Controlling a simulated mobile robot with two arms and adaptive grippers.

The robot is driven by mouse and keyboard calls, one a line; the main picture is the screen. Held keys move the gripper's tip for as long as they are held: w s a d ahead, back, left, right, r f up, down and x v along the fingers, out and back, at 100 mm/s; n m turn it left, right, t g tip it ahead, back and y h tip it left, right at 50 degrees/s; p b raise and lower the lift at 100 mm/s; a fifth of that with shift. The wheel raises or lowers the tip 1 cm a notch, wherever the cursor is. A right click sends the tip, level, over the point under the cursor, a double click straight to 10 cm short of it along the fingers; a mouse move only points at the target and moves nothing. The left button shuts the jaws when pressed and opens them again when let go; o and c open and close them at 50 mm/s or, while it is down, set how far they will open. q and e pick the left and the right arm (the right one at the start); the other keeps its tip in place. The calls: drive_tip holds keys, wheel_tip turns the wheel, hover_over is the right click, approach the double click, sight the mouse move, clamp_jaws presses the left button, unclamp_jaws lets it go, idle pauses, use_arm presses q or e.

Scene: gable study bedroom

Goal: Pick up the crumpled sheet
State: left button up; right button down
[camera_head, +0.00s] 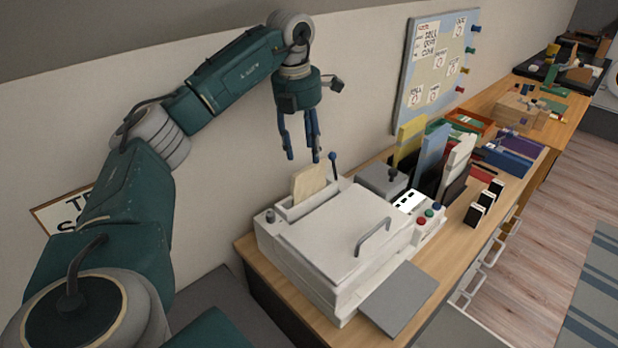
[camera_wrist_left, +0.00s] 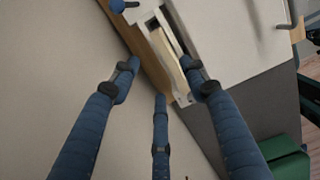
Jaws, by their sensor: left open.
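A beige sheet (camera_head: 310,182) stands upright in the rear feed slot of a white printer-like machine (camera_head: 335,240) on the desk. Its creases are too small to make out. My left gripper (camera_head: 303,157) hangs fingers down, open and empty, just above the sheet and apart from it. In the left wrist view the blue fingers of the gripper (camera_wrist_left: 158,78) are spread, with the slot and a pale strip of the sheet (camera_wrist_left: 169,46) beyond them, partly hidden by a finger. My right gripper is not in view.
A blue-knobbed lever (camera_head: 333,163) rises beside the slot. A grey box (camera_head: 382,182) and upright coloured folders (camera_head: 430,160) stand to the right. The wall (camera_head: 230,130) is close behind the gripper. A grey plate (camera_head: 399,299) lies in front of the machine.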

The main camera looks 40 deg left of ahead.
sight(306, 171)
use_arm(q)
drive_tip(key=f, duration=0.4)
drive_tip(key=f+p, duration=0.1)
drive_tip(key=f, duration=0.1)
drive_tip(key=shift+s+d+f, duration=0.2)
drive_tip(key=shift+s+d, duration=0.05)
drive_tip(key=shift+d, duration=0.1)
drive_tip(key=shift+w+f, duration=0.1)
drive_tip(key=shift+f, duration=0.25)
drive_tip(key=shift+c, duration=0.3)
drive_tip(key=c, duration=0.9)
drive_tip(key=shift+c, duration=0.5)
drive_tip(key=shift+r, duration=0.1)
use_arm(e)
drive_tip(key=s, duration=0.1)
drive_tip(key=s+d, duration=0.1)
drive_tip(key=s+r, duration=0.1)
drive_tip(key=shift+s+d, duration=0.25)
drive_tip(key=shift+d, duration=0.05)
